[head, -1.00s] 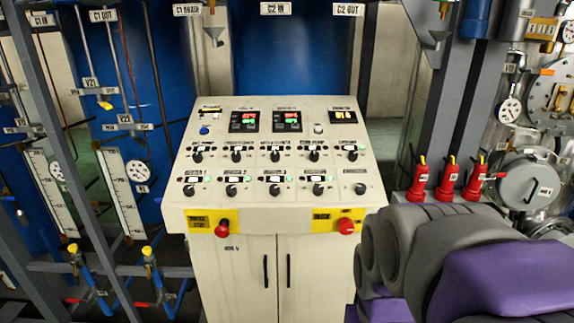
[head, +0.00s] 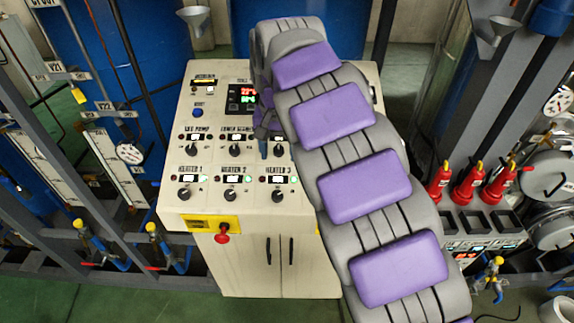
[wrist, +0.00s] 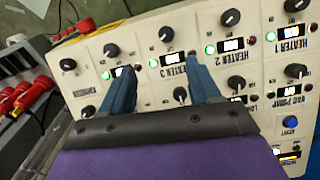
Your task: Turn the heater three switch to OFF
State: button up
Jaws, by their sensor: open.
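The heater three switch (head: 278,196) is a black round knob in the lower row of the console panel, below its HEATER 3 label and small display. A green light beside that display is lit. The knob also shows in the wrist view (wrist: 166,34), beyond my fingertips; its exact pointer setting is too small to read. My gripper (wrist: 158,72) is open, with its two blue fingers spread over the panel near the HEATER 3 display and nothing between them. In the head view, my gripper (head: 264,145) is partly hidden by my arm, above and left of the knob.
The heater 2 knob (head: 231,195) and heater 1 knob (head: 184,195) stand to the left. A red emergency button (head: 222,236) juts from the front edge. My arm covers the panel's right side.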

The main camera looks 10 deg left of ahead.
aim_at(277, 194)
jog(key=f, duration=1.1)
jog(key=a+f+p, duration=0.1)
jog(key=f, duration=0.5)
jog(key=shift+w, duration=0.35)
jog(key=c, duration=1)
